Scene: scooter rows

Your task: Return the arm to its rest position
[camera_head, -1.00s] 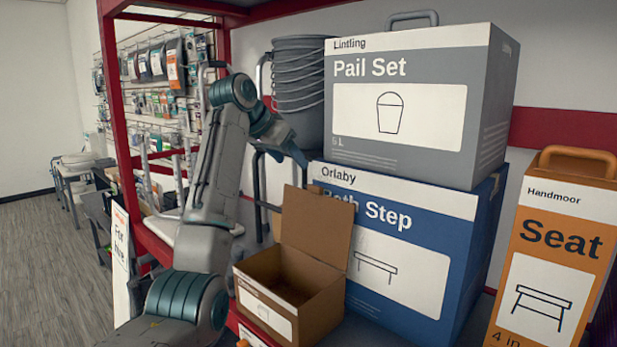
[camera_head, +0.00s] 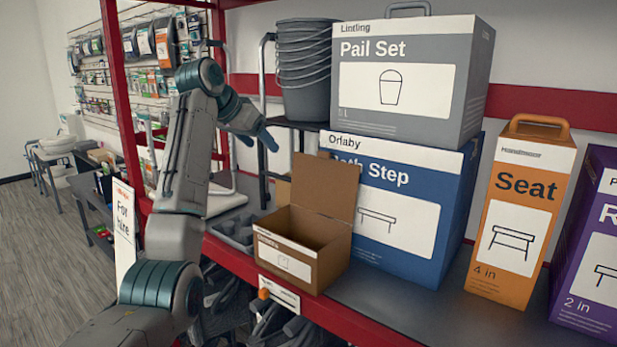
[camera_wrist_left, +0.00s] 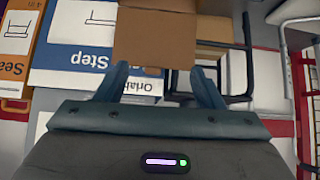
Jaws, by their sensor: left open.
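My left arm rises from the lower left of the head view and bends over at the top. My left gripper (camera_head: 258,138) is open, with nothing seen between its fingers. It is in the air left of the grey Pail Set box and above the open brown cardboard box (camera_head: 288,272). In the left wrist view the two fingers (camera_wrist_left: 158,85) stand apart, with the brown cardboard flap (camera_wrist_left: 152,38) beyond them. My right gripper is not in view.
The grey Pail Set box (camera_head: 405,105) is stacked on the blue Bath Step box (camera_head: 450,215). An orange Seat box (camera_head: 517,215) and a purple box (camera_head: 592,250) stand to the right. Grey pails (camera_head: 303,70) are behind. A red post (camera_head: 120,100) stands left of my arm.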

